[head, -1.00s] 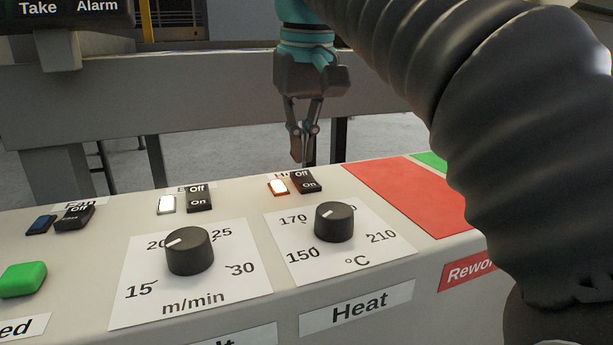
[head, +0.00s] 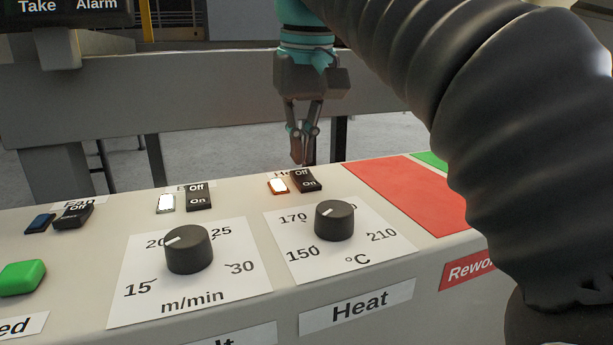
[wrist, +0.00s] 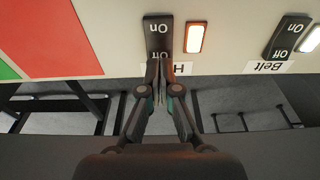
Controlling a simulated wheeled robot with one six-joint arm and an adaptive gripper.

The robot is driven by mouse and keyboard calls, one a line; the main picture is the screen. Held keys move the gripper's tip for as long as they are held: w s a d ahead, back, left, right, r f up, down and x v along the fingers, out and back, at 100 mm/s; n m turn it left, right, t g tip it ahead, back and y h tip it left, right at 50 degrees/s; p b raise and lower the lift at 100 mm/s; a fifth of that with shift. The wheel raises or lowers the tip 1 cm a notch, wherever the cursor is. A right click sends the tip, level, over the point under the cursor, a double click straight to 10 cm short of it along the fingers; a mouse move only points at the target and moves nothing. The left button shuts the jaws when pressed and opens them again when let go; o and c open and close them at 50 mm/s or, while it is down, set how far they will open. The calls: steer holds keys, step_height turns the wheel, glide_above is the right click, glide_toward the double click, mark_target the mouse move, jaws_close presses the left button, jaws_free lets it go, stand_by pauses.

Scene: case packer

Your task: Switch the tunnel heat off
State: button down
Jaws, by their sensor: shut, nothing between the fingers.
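The heat switch (head: 305,180) is a black rocker marked Off and On, at the back of the panel above the heat dial. It also shows in the wrist view (wrist: 158,32). The orange lamp (head: 278,185) beside it is lit; in the wrist view the lamp (wrist: 195,37) glows too. My gripper (head: 302,160) is shut and empty, pointing down at the switch's Off end. In the wrist view its fingertips (wrist: 160,66) overlap the Off end and partly hide that word and the Heat label. I cannot tell whether they touch the switch.
The heat dial (head: 334,221) stands in front of the switch. The belt switch (head: 199,197) with its lit white lamp (head: 166,203) is to the left, above the speed dial (head: 189,250). The fan switch (head: 74,217) is farther left. A flat red area (head: 415,195) lies to the right.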

mark_target(302, 172)
steer(key=shift+f+b, duration=0.6)
steer(key=shift+f, duration=0.3)
stand_by(0.5)
step_height(302, 172, up, 5)
steer(key=p, duration=0.5)
steer(key=shift+r, duration=1.05)
